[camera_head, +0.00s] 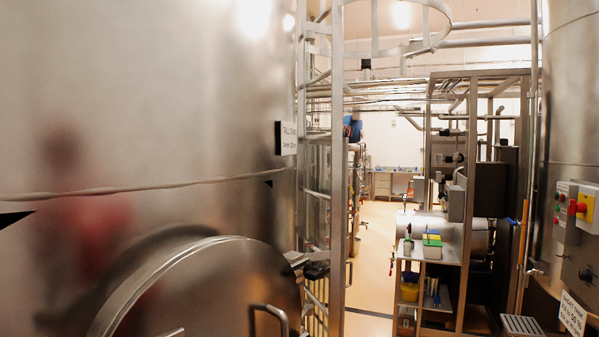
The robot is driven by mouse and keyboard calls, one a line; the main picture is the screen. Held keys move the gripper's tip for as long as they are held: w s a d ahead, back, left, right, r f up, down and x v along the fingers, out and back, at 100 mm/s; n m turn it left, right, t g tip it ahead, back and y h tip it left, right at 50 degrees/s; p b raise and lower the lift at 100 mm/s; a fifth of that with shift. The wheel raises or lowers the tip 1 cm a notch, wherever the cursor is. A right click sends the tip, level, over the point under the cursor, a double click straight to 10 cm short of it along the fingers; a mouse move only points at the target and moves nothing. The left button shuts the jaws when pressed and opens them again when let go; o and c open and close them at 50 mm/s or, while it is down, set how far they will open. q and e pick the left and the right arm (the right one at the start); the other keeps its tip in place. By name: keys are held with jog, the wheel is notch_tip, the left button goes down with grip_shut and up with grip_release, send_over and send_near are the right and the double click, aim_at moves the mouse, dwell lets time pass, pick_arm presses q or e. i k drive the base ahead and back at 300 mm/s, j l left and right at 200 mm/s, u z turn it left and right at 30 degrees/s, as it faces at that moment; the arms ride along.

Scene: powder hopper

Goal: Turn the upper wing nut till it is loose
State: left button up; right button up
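A large steel tank (150,90) fills the left side. A round steel hatch lid (200,285) sits low on it, cut off by the bottom edge, with a bent bar handle (277,312) near its lower right. A small metal fitting (297,258) with a dark part beside it (316,269) is at the lid's right edge. I cannot tell whether this is a wing nut, and no wing nut shows clearly. Neither of my grippers is in view. A blurred reddish reflection shows on the tank wall.
A caged ladder frame (337,150) stands just right of the tank. A shelf cart (440,254) with bottles and coloured items stands right of the aisle. A control box with a red knob (577,208) is at far right. The aisle floor (376,240) is clear.

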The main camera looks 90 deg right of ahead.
aim_at(312, 271)
jog(key=z, duration=2.8)
